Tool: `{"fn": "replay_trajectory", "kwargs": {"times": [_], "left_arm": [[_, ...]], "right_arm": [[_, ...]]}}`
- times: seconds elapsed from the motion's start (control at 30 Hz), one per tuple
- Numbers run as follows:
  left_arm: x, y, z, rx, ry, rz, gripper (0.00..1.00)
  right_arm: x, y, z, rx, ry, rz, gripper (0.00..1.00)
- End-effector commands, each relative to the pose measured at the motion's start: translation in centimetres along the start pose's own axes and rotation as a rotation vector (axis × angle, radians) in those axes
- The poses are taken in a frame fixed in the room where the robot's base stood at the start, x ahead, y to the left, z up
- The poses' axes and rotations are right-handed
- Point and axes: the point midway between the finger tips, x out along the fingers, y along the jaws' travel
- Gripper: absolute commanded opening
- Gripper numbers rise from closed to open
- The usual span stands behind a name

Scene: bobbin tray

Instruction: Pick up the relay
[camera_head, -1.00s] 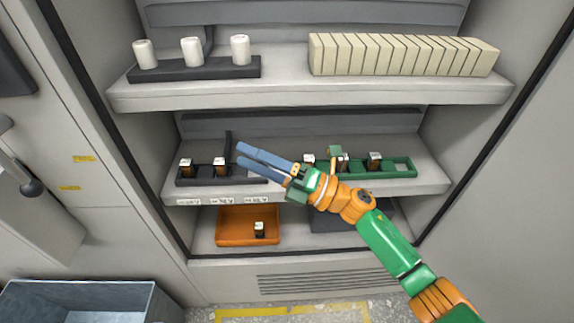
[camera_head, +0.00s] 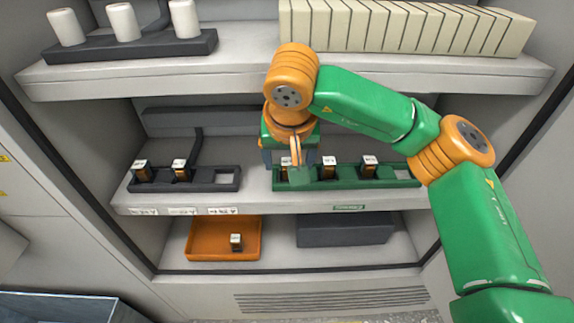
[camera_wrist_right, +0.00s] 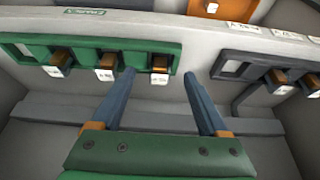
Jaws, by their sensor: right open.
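The relays are small brown-and-black blocks with white tops. Several stand in trays on the middle shelf. The green tray (camera_head: 402,182) holds three: a left relay (camera_head: 287,163), partly hidden by my right gripper, a middle relay (camera_head: 329,168) and a right relay (camera_head: 369,167). My right gripper (camera_wrist_right: 159,77) is open at the green tray's left end. In the wrist view, the end relay (camera_wrist_right: 160,66) shows between its fingertips, not gripped. The black tray (camera_head: 221,181) holds two relays (camera_head: 142,171) (camera_head: 181,170). One more relay (camera_head: 236,242) is in the orange bin (camera_head: 198,241). My left gripper is out of view.
The upper shelf (camera_head: 240,72) overhangs close to my right arm; it carries white bobbins (camera_head: 122,21) and a row of cream blocks (camera_head: 400,26). A dark grey bin (camera_head: 345,232) sits on the lower shelf. A grey-blue crate (camera_head: 60,308) is at lower left.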

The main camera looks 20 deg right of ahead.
Motion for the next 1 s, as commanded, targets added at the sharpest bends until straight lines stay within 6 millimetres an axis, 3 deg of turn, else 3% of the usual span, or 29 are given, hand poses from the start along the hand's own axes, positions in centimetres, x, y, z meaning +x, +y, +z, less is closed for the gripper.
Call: {"fn": "replay_trajectory", "kwargs": {"times": [0.1,0.3,0.57,0.87,1.0], "left_arm": [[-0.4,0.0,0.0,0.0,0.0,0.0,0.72],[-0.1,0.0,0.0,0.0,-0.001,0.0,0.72],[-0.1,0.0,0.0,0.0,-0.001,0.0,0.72],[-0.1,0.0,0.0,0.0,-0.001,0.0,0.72],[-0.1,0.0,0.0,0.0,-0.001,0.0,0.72]], "right_arm": [[0.7,0.1,-1.0,0.002,-0.002,0.002,0.78],[4.8,0.0,-0.8,0.0,-0.004,0.001,0.78],[5.5,0.0,-0.8,-0.001,-0.001,-0.001,0.78],[5.5,0.0,-0.8,0.0,-0.001,-0.002,0.0],[5.5,0.0,-0.8,0.0,-0.001,-0.002,0.0]]}}
